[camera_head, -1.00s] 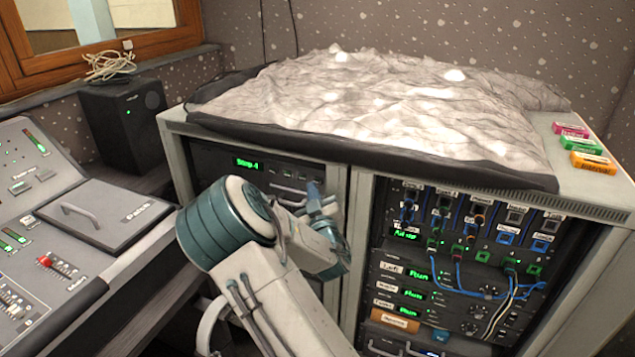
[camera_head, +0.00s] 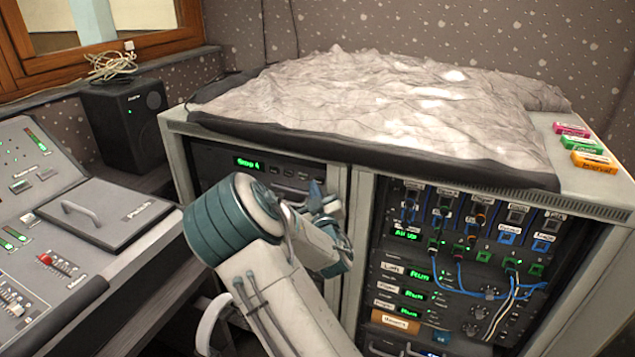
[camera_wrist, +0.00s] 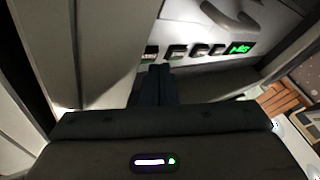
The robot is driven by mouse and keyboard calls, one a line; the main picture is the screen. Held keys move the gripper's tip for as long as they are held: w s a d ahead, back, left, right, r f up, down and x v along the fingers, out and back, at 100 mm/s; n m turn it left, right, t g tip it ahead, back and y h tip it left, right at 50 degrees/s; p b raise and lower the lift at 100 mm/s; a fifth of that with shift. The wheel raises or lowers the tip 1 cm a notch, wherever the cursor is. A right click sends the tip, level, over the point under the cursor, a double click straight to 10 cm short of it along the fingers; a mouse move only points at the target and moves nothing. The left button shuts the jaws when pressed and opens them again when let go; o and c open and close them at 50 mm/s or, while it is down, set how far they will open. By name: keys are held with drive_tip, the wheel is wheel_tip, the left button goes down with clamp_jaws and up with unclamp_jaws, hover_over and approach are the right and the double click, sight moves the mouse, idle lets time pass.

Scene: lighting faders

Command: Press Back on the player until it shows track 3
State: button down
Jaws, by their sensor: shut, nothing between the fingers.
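The player (camera_head: 225,160) is a dark unit at the top of the left rack. Its green display (camera_head: 249,163) seems to read "Stop 4". In the wrist view the display (camera_wrist: 240,47) is lit but too small and tilted to read well. A row of small dark buttons (camera_wrist: 198,50) runs beside it; I cannot read their labels. My gripper (camera_head: 320,197) is at the right part of the left rack's front. In the wrist view its shut, empty fingertips (camera_wrist: 157,70) are close below the button at the row's left end; I cannot tell whether they touch it.
The right rack (camera_head: 365,200) holds patch cables and several lit units.

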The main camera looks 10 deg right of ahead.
drive_tip(key=shift+w+d+r, duration=0.25)
drive_tip(key=shift+d+r, duration=0.1)
drive_tip(key=shift+r, duration=0.05)
drive_tip(key=shift+r+b, duration=0.2)
drive_tip(key=shift+b, duration=0.1)
idle(0.6)
idle(0.5)
drive_tip(key=shift+s+f+b, duration=0.15)
drive_tip(key=shift+b, duration=0.15)
drive_tip(key=shift+s+a+f, duration=0.1)
drive_tip(key=shift+s+f, duration=0.05)
drive_tip(key=shift+s, duration=0.05)
drive_tip(key=shift+s+f, duration=0.1)
drive_tip(key=shift+s, duration=0.15)
drive_tip(key=s+a, duration=0.2)
drive_tip(key=a, duration=0.1)
drive_tip(key=shift+s+f+b, duration=0.15)
drive_tip(key=shift+s+b, duration=0.15)
